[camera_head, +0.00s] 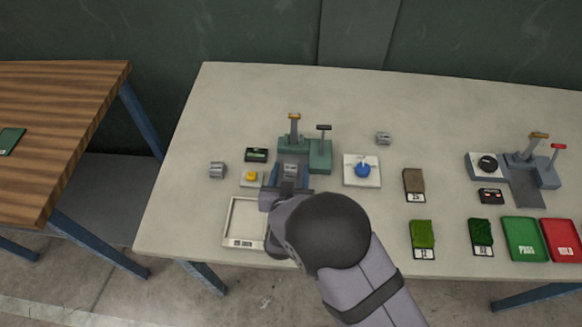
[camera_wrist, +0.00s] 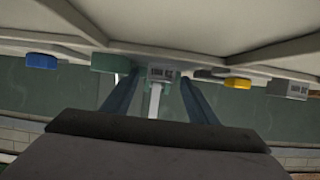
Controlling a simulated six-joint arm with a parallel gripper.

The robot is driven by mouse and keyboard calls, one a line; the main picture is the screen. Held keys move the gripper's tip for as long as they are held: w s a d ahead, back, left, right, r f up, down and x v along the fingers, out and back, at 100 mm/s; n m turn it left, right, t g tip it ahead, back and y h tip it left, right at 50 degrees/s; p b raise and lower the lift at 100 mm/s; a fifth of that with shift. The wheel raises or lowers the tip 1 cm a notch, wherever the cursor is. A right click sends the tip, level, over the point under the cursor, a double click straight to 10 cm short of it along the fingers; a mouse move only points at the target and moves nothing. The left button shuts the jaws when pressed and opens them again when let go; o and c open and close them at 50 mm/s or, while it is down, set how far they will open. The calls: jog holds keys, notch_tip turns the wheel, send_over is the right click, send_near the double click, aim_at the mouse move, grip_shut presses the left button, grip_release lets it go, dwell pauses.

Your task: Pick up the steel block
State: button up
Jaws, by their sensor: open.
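Three small grey metal-looking blocks show in the head view: one at the left of the table (camera_head: 217,170), one at the back (camera_head: 383,138), and one at my gripper (camera_head: 291,170). I cannot tell which is named the steel block. My gripper (camera_head: 289,180) is open, with its blue fingers on either side of the third block, in front of a green lever fixture (camera_head: 319,154). In the wrist view, a labelled grey block (camera_wrist: 162,73) shows between the open fingers (camera_wrist: 160,92). Whether they touch it is unclear. Another grey block (camera_wrist: 288,90) is at right.
A yellow button (camera_head: 251,176) and a white tray (camera_head: 233,243) are left of my gripper. A blue knob (camera_head: 362,170) is to its right. Turf samples (camera_head: 422,234), a green tray (camera_head: 524,239) and a red tray (camera_head: 562,240) lie farther right.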

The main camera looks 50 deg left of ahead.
aim_at(290, 173)
grip_shut()
jog(key=shift+r, duration=0.2)
notch_tip(290, 173, up, 10)
jog(key=b, duration=0.1)
jog(key=shift+f+b, duration=0.15)
jog(key=shift+b, duration=0.2)
dwell(0.5)
